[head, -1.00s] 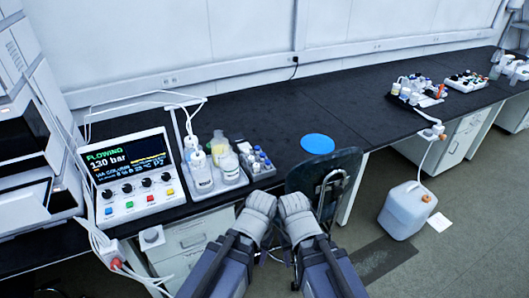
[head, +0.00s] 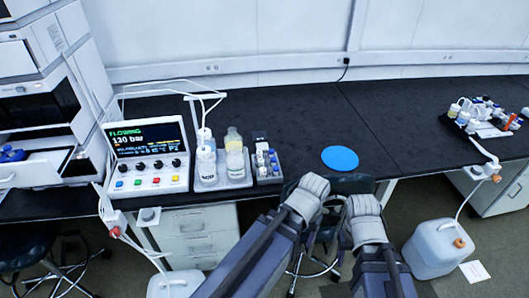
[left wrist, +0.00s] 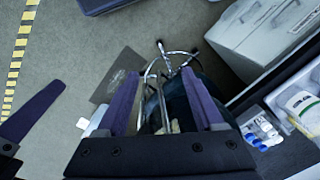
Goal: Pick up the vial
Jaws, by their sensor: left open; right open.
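Several small vials with blue or white caps stand in a grey rack (head: 267,165) on the black bench, right of the bottle tray. I cannot tell which one is the task's vial. Similar small vials (left wrist: 262,132) show at the lower right of the left wrist view. My left gripper (left wrist: 162,85) is open and empty above the floor and a stool's chrome legs. In the head view my left gripper (head: 310,190) is in front of the bench edge, right of the rack. My right gripper (head: 364,206) is beside it, open; its fingertips are hard to make out.
A tray of bottles (head: 235,160) and a pump controller (head: 147,155) stand left of the rack. A blue disc (head: 340,158) lies on the bench. At far left an open drawer (head: 35,165) holds blue items. A stool (head: 347,186) stands at the bench front.

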